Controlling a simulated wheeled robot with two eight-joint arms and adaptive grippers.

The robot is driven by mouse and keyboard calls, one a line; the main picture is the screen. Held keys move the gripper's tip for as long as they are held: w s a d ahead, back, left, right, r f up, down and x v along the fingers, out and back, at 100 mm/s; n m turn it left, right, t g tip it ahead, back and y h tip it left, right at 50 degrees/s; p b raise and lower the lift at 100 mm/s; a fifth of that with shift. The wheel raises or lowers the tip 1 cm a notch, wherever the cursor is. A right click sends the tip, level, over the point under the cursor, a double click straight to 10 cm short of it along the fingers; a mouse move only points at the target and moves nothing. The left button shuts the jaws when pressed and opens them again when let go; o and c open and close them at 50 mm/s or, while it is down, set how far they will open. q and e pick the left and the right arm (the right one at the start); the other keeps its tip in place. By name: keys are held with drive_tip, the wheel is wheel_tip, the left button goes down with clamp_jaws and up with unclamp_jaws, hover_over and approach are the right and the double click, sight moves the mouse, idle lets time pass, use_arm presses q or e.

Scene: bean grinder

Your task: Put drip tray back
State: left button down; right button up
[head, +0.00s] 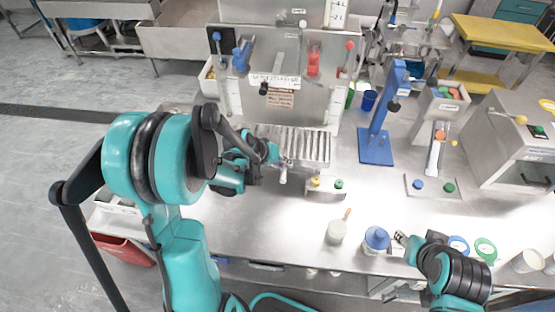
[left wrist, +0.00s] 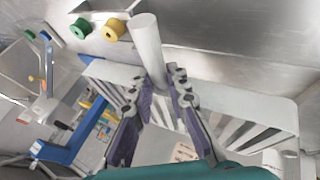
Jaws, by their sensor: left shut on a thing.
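The drip tray is a grey slatted metal tray (head: 308,147) at the foot of the steel grinder (head: 290,75). In the left wrist view its slotted top (left wrist: 245,122) spreads behind my fingers, and its pale round handle (left wrist: 147,45) sticks out between them. My left gripper (head: 275,155) is shut on the handle at the tray's front left. I cannot tell whether the tray rests on the table or is held just above it. My right gripper (head: 403,240) is at the lower right, away from the tray; its opening is unclear.
A blue press stand (head: 376,145) is further right. A white cup (head: 336,232) and blue-lidded jar (head: 376,240) stand near the front edge. The table between is clear.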

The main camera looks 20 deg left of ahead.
use_arm(q)
drive_tip(key=w+a+f, duration=0.1)
drive_tip(key=a, duration=0.1)
drive_tip(key=w+a+f+b, duration=0.1)
drive_tip(key=w+a+f, duration=0.3)
drive_tip(key=a, duration=0.1)
drive_tip(key=shift+w+f+b, duration=0.2)
drive_tip(key=shift+f+b, duration=0.05)
drive_tip(key=shift+b, duration=0.15)
wheel_tip(320, 180, down, 3)
drive_tip(key=shift+f+b, duration=0.1)
drive_tip(key=shift+b, duration=0.55)
drive_tip(key=shift+f, duration=0.4)
drive_tip(key=shift+r, duration=0.1)
drive_tip(key=c, duration=1.5)
unclamp_jaws()
